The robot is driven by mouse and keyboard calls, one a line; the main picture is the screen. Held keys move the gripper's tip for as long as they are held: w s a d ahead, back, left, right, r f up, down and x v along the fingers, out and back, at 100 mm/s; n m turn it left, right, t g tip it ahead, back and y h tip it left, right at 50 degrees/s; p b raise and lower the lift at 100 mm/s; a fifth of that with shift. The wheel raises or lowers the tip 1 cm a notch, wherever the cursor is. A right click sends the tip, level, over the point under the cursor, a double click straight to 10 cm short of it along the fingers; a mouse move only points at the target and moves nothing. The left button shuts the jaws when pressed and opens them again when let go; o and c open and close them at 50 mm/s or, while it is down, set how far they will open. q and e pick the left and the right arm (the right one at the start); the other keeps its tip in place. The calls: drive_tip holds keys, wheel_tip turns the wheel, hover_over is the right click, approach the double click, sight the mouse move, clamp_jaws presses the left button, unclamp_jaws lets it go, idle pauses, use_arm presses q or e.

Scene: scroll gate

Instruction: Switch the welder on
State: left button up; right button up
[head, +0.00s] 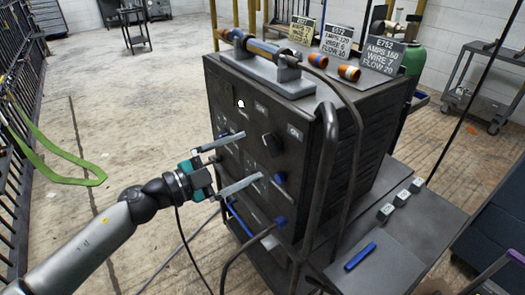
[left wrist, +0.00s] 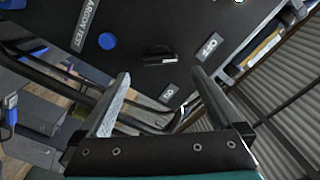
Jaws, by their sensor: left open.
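The welder (head: 345,125) is a dark box on a cart, its front panel facing my left arm. In the left wrist view, a black rotary knob (left wrist: 160,58) sits on that panel, with an OFF label (left wrist: 209,45) to its right and another label (left wrist: 168,92), seemingly ON, below it. A black knob (head: 271,144) also shows in the head view. My left gripper (head: 251,155) is open and empty in front of the panel. In the left wrist view, the knob appears between and beyond the fingertips (left wrist: 160,75), with no visible contact. My right gripper is out of view.
Blue knobs (head: 280,178) dot the panel; one (left wrist: 107,41) is near the ARGON TEST label. A bent tube handle (head: 322,170) stands along the panel's right edge. A torch (head: 265,50) and setting cards (head: 382,53) are on top. Floor left is mostly clear.

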sight(268, 148)
use_arm(q)
drive_tip(key=shift+b+x, duration=0.4)
drive_tip(key=shift+x, duration=2.3)
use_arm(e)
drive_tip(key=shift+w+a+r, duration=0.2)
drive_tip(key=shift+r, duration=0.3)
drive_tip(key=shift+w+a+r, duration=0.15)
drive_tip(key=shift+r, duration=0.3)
use_arm(q)
drive_tip(key=c, duration=1.4)
